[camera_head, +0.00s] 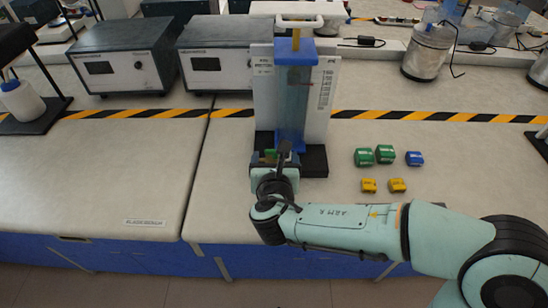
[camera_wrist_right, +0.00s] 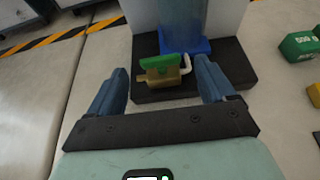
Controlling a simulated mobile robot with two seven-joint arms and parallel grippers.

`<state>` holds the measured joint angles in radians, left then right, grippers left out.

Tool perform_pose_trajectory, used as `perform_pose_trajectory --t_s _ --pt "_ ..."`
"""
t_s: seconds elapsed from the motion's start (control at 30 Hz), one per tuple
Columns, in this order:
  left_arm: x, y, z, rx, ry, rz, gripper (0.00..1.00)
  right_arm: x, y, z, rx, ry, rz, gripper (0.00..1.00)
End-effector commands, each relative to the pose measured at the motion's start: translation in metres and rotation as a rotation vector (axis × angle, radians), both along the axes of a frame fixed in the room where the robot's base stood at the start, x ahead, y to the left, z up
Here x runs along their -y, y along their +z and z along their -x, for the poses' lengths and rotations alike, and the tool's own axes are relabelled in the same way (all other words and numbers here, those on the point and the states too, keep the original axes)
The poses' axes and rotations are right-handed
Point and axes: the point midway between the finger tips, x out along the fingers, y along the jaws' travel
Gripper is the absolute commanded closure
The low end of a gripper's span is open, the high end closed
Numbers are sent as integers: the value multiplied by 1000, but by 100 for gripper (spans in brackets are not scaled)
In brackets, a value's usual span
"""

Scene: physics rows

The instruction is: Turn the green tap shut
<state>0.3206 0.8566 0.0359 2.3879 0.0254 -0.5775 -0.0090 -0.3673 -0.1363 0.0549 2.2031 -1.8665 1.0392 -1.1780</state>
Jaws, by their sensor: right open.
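The green tap handle (camera_wrist_right: 160,61) sits on a brass valve body (camera_wrist_right: 163,77) at the foot of the blue column. A pale bent pipe (camera_wrist_right: 186,64) joins it at the right. In the head view only a bit of the green handle (camera_head: 270,154) shows; my wrist hides much of the valve. My right gripper (camera_wrist_right: 163,80) is open, with one blue finger on each side of the tap. I see a gap between each finger and the tap, with nothing held. My left gripper is not in view.
The clear column (camera_head: 296,95) stands against a white scale board on a black base (camera_head: 315,160). To its right lie green blocks (camera_head: 384,153), a blue block (camera_head: 414,158) and yellow blocks (camera_head: 397,185). Grey instrument boxes (camera_head: 125,55) stand behind.

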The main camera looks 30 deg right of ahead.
Motion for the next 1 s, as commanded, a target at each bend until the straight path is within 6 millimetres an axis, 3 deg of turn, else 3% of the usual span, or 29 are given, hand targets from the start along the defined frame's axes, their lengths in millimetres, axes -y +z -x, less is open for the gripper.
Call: perform_pose_trajectory --t_s 0.2,0.5,0.53,0.7,1.0 --pt "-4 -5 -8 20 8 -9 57 9 -8 -16 0 1 0 17" --pt "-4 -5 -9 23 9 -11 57 11 -8 -18 0 1 0 17" --pt "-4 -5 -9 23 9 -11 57 11 -8 -18 0 1 0 20" --pt "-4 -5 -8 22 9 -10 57 10 -8 -18 0 1 0 73" --pt "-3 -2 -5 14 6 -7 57 9 -8 -18 -1 -22 0 73"
